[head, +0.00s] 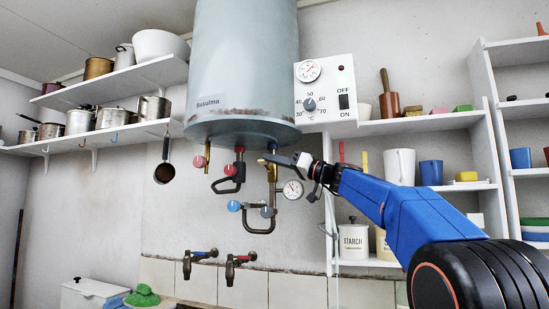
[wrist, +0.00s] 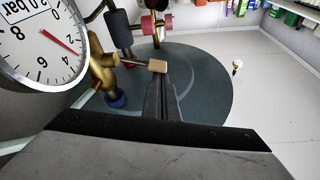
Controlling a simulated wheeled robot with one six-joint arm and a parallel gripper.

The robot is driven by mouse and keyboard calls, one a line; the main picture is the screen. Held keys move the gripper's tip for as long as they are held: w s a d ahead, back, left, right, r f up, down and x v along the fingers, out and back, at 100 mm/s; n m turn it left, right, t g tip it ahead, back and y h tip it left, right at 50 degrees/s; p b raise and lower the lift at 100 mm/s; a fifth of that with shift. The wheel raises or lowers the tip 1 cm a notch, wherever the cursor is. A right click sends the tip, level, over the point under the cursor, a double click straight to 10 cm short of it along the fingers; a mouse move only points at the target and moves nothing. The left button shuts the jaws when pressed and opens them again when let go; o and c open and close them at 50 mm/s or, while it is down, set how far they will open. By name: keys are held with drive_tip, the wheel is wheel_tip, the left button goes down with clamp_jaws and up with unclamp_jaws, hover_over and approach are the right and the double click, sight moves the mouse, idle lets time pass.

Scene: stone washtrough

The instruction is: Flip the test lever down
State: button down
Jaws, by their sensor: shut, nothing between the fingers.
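The test lever is a thin rod with a tan knob (wrist: 157,66), sticking out from the brass valve (wrist: 104,72) in the wrist view. My gripper (head: 264,161) reaches in from the right just below the boiler's underside. Its fingers are shut and empty. In the wrist view the fingertips (wrist: 160,80) are right at the tan knob; I cannot tell whether they touch it.
The boiler (head: 243,60) is close above my gripper. A pressure gauge (head: 293,189) sits beside the brass valve. Red-handled (head: 232,170) and blue-handled (head: 234,206) valves and dark pipes are to the left. A control panel (head: 325,90) and shelves (head: 440,124) are to the right.

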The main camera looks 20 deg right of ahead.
drive_tip(key=n, duration=0.1)
drive_tip(key=f+n+g, duration=0.1)
drive_tip(key=n+y, duration=0.1)
drive_tip(key=n, duration=0.1)
drive_tip(key=shift+s+a+f, duration=0.1)
drive_tip(key=shift+s+f, duration=0.05)
drive_tip(key=shift+f, duration=0.15)
wheel_tip(320, 180, down, 3)
drive_tip(key=n+g+y, duration=0.1)
drive_tip(key=n+g, duration=0.1)
drive_tip(key=n, duration=0.2)
drive_tip(key=n+g, duration=0.2)
drive_tip(key=n, duration=0.3)
drive_tip(key=shift+r+y, duration=0.1)
drive_tip(key=shift+y, duration=0.3)
drive_tip(key=shift+r, duration=0.1)
wheel_tip(320, 180, up, 3)
drive_tip(key=s+a, duration=0.1)
drive_tip(key=s, duration=0.1)
drive_tip(key=v, duration=0.9)
drive_tip(key=shift+d, duration=0.4)
